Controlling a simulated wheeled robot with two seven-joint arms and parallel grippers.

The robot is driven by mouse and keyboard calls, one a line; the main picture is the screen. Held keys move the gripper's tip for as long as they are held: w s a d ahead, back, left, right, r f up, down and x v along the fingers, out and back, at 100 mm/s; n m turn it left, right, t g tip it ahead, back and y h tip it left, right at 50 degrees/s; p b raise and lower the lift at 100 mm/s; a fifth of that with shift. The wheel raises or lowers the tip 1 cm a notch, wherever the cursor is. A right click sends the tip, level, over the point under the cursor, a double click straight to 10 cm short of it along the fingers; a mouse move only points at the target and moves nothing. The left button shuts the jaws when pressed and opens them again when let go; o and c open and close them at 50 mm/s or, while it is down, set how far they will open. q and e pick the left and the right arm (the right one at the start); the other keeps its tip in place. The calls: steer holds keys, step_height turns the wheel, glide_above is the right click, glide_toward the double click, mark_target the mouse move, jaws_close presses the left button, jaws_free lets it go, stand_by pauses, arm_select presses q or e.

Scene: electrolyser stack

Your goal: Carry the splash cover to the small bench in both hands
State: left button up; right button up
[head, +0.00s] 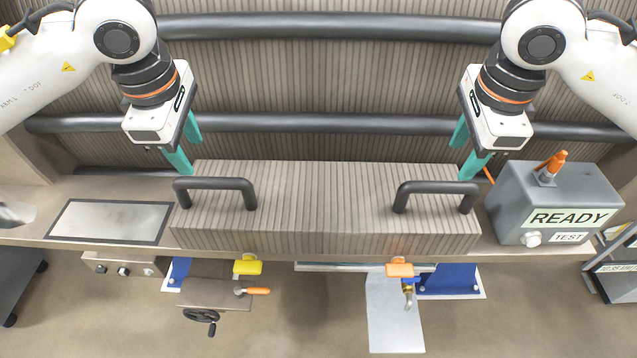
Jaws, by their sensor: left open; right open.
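The splash cover (325,205) is a long grey-brown ribbed box on the bench ledge in the middle of the head view. It has two dark handles, a left handle (215,184) and a right handle (436,187). My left gripper (186,150) has teal fingers and is open, above and behind the left handle. My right gripper (468,155) is open, above and behind the right handle. Neither gripper holds anything. I cannot tell whether the fingertips touch the cover. I cannot make out the small bench for certain.
A grey test box (510,205) marked READY stands close to the cover's right end. A flat grey plate (112,221) lies left of the cover. A vise (215,290) with a dark handwheel and a yellow knob (248,266) sit below the front edge. Dark pipes (330,124) run behind.

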mark_target(207, 178)
arm_select(q)
steer(key=shift+s+d, duration=0.1)
steer(key=shift+d, duration=0.05)
arm_select(e)
steer(key=shift+s+d, duration=0.15)
steer(key=shift+d, duration=0.05)
arm_select(q)
steer(key=f, duration=0.4)
steer(key=w+f, duration=0.1)
steer(key=f, duration=0.3)
steer(key=w+f, duration=0.1)
steer(key=f, duration=0.2)
steer(key=shift+w+f, duration=0.2)
steer(key=shift+f, duration=0.2)
arm_select(e)
steer(key=f, duration=0.4)
steer(key=w+f, duration=0.1)
steer(key=f, duration=0.3)
steer(key=w+f, duration=0.1)
steer(key=f, duration=0.3)
steer(key=shift+w, duration=0.25)
arm_select(q)
steer(key=shift+c, duration=0.3)
arm_select(e)
steer(key=shift+c, duration=0.3)
arm_select(q)
jaws_close()
arm_select(e)
steer(key=shift+r, duration=0.1)
jaws_close()
